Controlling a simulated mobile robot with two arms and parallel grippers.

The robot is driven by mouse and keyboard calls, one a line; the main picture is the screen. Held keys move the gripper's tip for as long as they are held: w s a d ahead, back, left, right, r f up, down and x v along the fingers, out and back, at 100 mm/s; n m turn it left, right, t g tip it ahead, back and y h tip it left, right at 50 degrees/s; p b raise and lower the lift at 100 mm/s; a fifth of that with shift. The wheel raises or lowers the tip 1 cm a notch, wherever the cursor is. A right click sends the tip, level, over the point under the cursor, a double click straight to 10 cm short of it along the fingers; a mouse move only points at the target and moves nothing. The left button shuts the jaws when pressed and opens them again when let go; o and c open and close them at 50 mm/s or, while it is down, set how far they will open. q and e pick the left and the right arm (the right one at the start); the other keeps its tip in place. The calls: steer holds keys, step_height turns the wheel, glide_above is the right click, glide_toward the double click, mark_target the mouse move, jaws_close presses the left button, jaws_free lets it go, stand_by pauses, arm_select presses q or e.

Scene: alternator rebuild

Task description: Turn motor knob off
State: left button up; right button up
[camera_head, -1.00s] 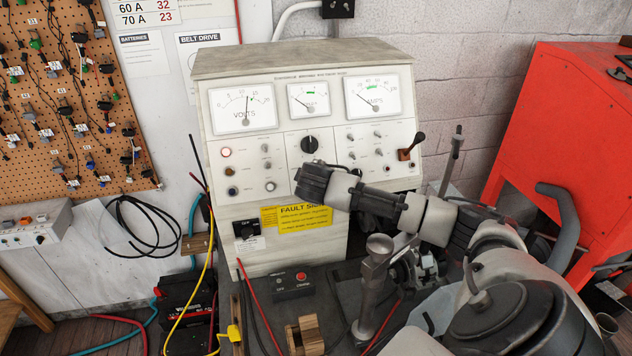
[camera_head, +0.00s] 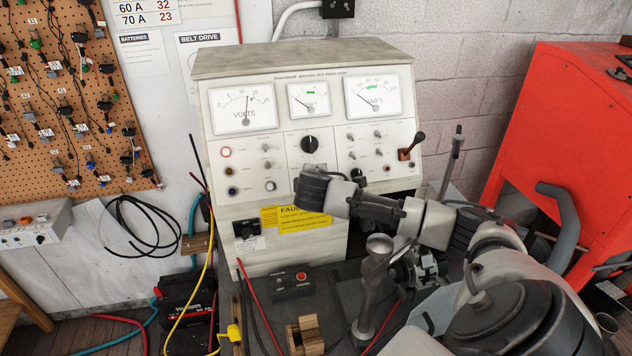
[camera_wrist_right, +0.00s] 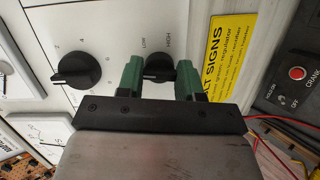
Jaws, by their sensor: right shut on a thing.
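The black knob (camera_wrist_right: 159,72) with HIGH and LOW-like labels is on the white panel of the test bench (camera_head: 292,86), between the green fingers of my right gripper (camera_wrist_right: 158,62). My right gripper is shut on this knob. In the head view, my right wrist hides the fingers and the knob. A larger black dial with numbers (camera_wrist_right: 76,71) sits beside it; it also shows in the head view (camera_head: 310,145). My left gripper is not in view.
A yellow fault signs label (camera_wrist_right: 231,55) lies close to the fingers. A control box with a red crank button (camera_head: 291,282) stands below the panel. A metal post (camera_head: 373,285) stands near my right arm. A red cabinet (camera_head: 575,120) is at the right.

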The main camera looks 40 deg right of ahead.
steer(key=o, duration=0.9)
steer(key=shift+o, duration=0.2)
steer(key=b+v, duration=0.3)
steer(key=v, duration=0.8)
steer(key=shift+b, duration=0.3)
steer(key=shift+f, duration=0.1)
